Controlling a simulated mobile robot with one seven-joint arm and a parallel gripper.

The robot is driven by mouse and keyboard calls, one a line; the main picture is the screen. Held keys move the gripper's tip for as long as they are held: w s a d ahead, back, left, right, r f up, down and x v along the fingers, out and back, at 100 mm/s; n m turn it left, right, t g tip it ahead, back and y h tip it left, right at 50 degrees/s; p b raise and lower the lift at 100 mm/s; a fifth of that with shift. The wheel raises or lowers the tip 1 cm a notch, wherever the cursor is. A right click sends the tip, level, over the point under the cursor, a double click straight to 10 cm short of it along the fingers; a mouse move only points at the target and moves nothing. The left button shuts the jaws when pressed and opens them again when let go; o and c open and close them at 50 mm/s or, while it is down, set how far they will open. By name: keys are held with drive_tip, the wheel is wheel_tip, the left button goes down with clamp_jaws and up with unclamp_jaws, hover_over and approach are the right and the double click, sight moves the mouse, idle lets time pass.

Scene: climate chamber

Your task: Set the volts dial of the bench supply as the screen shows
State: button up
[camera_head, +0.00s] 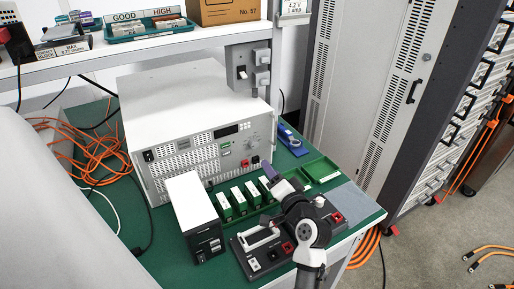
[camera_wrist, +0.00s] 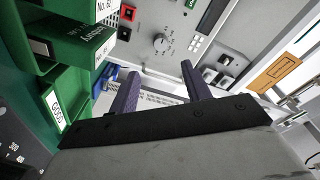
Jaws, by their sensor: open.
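A large white-grey unit (camera_head: 190,125) stands at the back of the bench and looks like the bench supply. Its front has a dark display (camera_head: 228,130), too small to read. In the wrist view, a round dial (camera_wrist: 160,43) with a printed scale sits on its grey panel; its setting and label are unreadable. A red terminal (camera_wrist: 128,13) is beside the dial. My gripper (camera_wrist: 160,84) is open and empty, its purple fingers spread below the dial and apart from it. In the head view, my gripper (camera_head: 277,181) is in front of the panel, partly hidden by my wrist.
A white-topped box with a black front (camera_head: 190,208) stands front left. A black fixture (camera_head: 262,250) lies under my arm. Orange cables (camera_head: 85,150) lie left.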

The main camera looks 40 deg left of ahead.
sight(255, 146)
drive_tip(key=p+x, duration=0.3)
drive_tip(key=x, duration=0.7)
drive_tip(key=shift+s+a+r, duration=0.1)
drive_tip(key=shift+r, duration=0.1)
drive_tip(key=shift+x, duration=0.75)
drive_tip(key=shift+f, duration=0.1)
drive_tip(key=shift+p, duration=0.3)
drive_tip(key=c, duration=1)
